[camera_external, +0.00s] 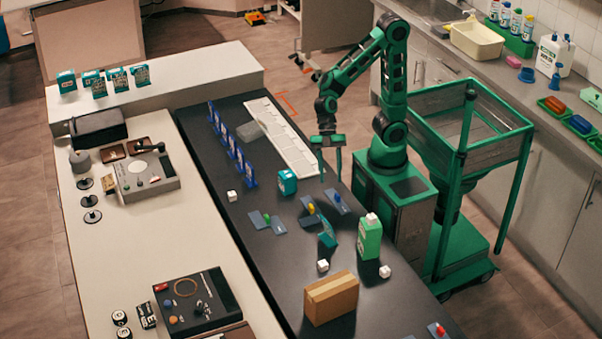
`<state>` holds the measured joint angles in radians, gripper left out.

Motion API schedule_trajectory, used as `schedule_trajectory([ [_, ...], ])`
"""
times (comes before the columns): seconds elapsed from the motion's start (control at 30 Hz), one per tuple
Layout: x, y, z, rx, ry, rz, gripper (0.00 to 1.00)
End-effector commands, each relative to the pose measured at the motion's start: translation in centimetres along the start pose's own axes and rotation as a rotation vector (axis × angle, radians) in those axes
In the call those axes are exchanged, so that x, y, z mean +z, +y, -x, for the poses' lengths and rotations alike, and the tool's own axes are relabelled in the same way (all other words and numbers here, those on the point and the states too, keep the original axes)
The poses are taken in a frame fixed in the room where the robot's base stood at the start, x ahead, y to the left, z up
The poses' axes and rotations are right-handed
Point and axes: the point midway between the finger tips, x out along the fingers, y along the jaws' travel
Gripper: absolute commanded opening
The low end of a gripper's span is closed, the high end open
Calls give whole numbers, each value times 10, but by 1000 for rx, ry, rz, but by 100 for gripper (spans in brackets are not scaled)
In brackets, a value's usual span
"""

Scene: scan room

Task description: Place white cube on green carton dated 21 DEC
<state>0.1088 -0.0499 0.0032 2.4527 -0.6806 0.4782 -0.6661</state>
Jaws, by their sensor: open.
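Small white cubes lie on the dark table: one at the left (232,196), one near the cardboard box (322,266) and one at the right (385,272). A light-green carton-like container (369,238) with a white top stands near the right edge; I cannot tell whether that top is a cap or a cube. A teal-green carton (287,182) stands left of my gripper and another (327,235) is tilted or lying. Several similar cartons (120,80) stand on the white raised ledge. No date is readable. My gripper (331,177) is open and empty, pointing down above the table's right side.
A brown cardboard box (331,298) stands at the front. Blue upright pieces (232,146), a white strip (282,137) and grey tiles with coloured knobs (266,221) occupy the dark table. A control box (146,177) sits on the pale left counter.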

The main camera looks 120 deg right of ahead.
Motion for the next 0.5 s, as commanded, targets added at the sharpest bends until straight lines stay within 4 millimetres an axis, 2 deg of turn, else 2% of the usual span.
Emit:
schedule_trajectory([
  [0.03, 29, 14, 22, 76, -64, -118, 42],
  [0.1, 73, 28, 51, 173, -149, -312, 42],
  [0.2, 136, 34, 97, 306, -239, -612, 42],
  [0.3, 190, 23, 138, 419, -291, -911, 42],
  [0.4, 230, 4, 168, 496, -313, -1165, 42],
  [0.5, 256, -14, 185, 541, -323, -1344, 42],
])
